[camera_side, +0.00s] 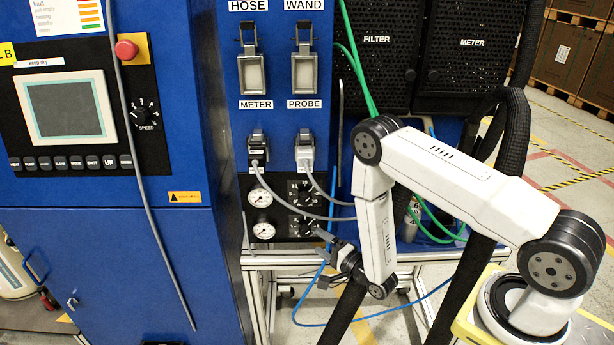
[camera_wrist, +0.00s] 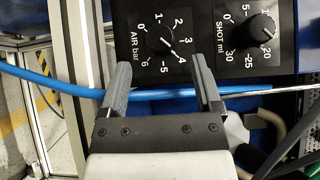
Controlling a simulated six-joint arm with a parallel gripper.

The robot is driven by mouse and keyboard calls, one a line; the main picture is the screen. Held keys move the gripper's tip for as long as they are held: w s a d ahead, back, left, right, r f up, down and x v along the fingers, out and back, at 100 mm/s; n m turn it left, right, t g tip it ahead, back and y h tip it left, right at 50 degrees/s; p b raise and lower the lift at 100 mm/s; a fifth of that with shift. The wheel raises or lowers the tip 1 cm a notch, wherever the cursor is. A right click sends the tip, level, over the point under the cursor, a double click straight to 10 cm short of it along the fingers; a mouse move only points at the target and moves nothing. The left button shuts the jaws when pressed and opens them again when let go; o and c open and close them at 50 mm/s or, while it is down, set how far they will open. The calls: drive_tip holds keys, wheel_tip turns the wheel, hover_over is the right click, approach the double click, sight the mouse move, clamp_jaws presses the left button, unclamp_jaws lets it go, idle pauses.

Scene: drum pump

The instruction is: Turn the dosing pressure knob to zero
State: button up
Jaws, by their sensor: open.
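The air pressure knob (camera_wrist: 161,40), labelled AIR bar, is black with a white pointer line and a 0 to 6 scale. Its pointer is near 4. It appears to be the lower knob (camera_side: 303,226) in the side view. My gripper (camera_wrist: 159,64) is open, its grey fingers apart on either side of the gap facing this knob. I see no finger touching the knob. In the side view my gripper (camera_side: 325,258) is just right of and below the lower knob.
The SHOT ml knob (camera_wrist: 262,28) sits beside it, near my right finger. A blue hose (camera_wrist: 60,86) crosses the wrist view behind the fingers. Two gauges (camera_side: 260,198) are left of the knobs. A metal frame (camera_wrist: 92,40) and floor lie at the wrist view's left.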

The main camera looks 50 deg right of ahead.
sight(308, 234)
drive_tip(key=shift+w, duration=2.65)
clamp_jaws()
